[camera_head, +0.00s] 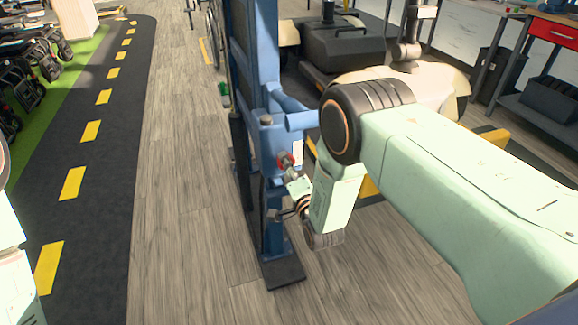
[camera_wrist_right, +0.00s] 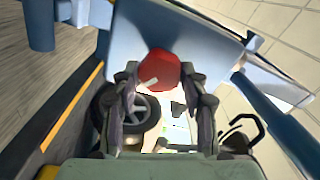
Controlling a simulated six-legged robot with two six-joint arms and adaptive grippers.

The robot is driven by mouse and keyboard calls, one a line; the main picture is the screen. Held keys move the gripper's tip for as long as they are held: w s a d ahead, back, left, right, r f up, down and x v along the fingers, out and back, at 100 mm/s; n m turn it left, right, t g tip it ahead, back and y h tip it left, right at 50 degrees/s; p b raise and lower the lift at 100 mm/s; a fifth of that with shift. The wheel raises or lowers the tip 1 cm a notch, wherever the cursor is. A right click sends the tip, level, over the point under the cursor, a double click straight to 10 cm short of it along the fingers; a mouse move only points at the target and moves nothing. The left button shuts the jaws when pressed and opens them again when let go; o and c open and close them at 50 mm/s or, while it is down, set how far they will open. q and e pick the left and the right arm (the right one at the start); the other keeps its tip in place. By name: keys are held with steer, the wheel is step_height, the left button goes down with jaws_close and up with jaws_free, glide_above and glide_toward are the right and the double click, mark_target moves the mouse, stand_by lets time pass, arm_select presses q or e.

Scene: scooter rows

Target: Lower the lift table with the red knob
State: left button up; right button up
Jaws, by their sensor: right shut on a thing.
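The red knob (camera_head: 283,160) sits on the side of a blue upright post (camera_head: 255,60) of the lift, a little below its middle. My right gripper (camera_head: 290,172) reaches it from the right and is shut on it. In the right wrist view, the red knob (camera_wrist_right: 160,70) shows between the two dark fingers of my right gripper (camera_wrist_right: 165,88), under a pale blue plate (camera_wrist_right: 215,42). The knob's lower part and its stem are partly hidden by the fingers. My left gripper is out of view; only part of my left arm shows at the left edge.
A cream and black vehicle (camera_head: 345,48) stands behind the post. A workbench with a red drawer (camera_head: 552,31) is at the back right. Scooters (camera_head: 35,55) line the far left. A dark lane with yellow dashes (camera_head: 90,130) and a wooden floor (camera_head: 180,190) are clear.

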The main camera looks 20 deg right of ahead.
stand_by(0.5)
steer(key=o, duration=1.1)
steer(key=shift+o, duration=0.2)
steer(key=shift+s, duration=0.1)
steer(key=s, duration=1.1)
steer(key=shift+s+d, duration=0.2)
steer(key=shift+s, duration=0.2)
steer(key=shift+f, duration=0.1)
